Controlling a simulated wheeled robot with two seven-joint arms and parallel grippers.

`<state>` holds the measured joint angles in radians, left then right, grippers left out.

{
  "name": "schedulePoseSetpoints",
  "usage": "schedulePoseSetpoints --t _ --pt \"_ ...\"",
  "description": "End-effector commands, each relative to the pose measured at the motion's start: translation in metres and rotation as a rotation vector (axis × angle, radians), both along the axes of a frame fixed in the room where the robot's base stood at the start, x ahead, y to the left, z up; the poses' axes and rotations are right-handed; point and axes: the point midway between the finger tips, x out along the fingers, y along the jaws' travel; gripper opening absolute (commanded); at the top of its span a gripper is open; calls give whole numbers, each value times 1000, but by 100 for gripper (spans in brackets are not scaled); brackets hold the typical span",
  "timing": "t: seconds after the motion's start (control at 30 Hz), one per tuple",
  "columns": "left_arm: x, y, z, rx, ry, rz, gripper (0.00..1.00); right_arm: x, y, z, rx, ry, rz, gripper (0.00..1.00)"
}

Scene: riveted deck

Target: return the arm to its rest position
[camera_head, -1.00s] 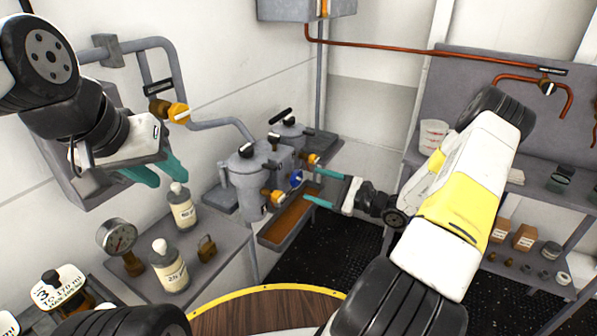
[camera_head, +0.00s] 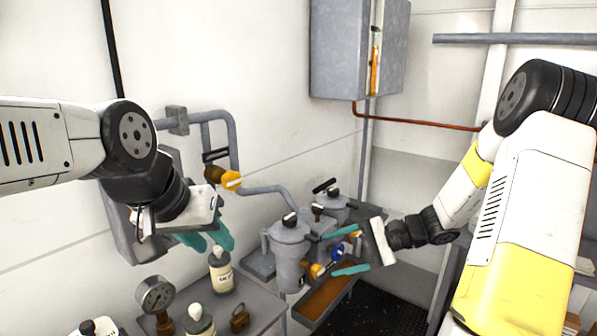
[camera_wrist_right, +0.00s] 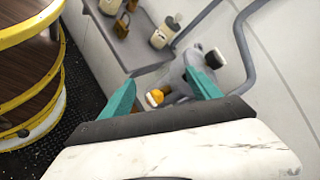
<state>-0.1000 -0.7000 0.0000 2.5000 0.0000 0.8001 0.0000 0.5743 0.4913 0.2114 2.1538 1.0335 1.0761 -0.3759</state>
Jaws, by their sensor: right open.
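My right arm comes in from the right in the head view, its white and yellow links raised and bent. My right gripper (camera_head: 346,250) is open, its teal fingers apart and pointing left at the grey pot (camera_head: 290,243) and the blue and orange valve knobs. I cannot tell whether they touch. Nothing shows held between the fingers in the right wrist view (camera_wrist_right: 160,88). My left gripper (camera_head: 205,240) hangs below its wrist at the left wall, fingers apart and empty, above the bottles.
A grey shelf (camera_head: 262,303) carries bottles (camera_head: 221,270), a gauge (camera_head: 155,294) and a padlock (camera_head: 240,319). Wall pipes (camera_head: 265,190) with an orange-handled valve (camera_head: 231,180) are close to my left gripper. A grey cabinet (camera_head: 345,50) hangs above. A round wooden table (camera_wrist_right: 22,62) shows in the wrist view.

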Motion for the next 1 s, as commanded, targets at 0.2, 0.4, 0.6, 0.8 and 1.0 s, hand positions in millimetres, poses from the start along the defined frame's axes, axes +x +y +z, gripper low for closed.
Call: schedulePoseSetpoints --t 0.2,0.4,0.6,0.8,1.0 --pt "0 0 0 0 0 0 36 -49 14 40 -276 -115 193 72" --pt "0 0 0 0 0 0 36 -89 12 71 -520 -247 318 72" --pt "0 0 0 0 0 0 36 -123 1 102 -749 -409 395 72" --pt "0 0 0 0 0 0 36 -151 -16 132 -951 -594 423 72" --pt "0 0 0 0 0 0 36 -169 -31 154 -1086 -750 414 72"
